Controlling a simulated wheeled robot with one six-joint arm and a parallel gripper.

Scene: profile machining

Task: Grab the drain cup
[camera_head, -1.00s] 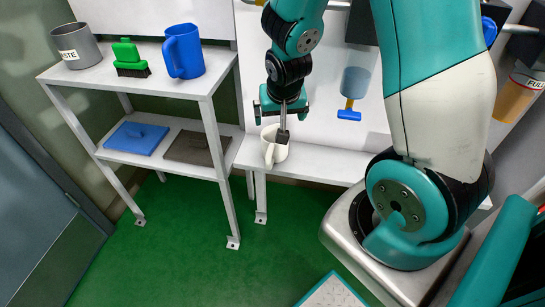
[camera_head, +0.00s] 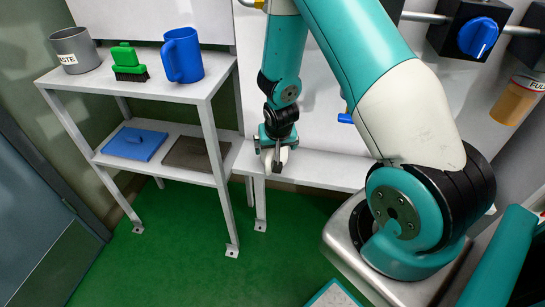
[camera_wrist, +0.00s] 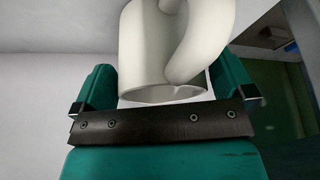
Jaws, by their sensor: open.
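The drain cup (camera_wrist: 148,48) is a cream-white cup with a curved handle on its right side in the wrist view. It lies between the two teal fingers of my gripper (camera_wrist: 163,103), which are apart on either side of it. I cannot tell whether either finger touches it. In the head view my gripper (camera_head: 275,152) is low at the white bench, near its left end, and hides most of the cup.
A blue knob (camera_head: 478,37) is at upper right.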

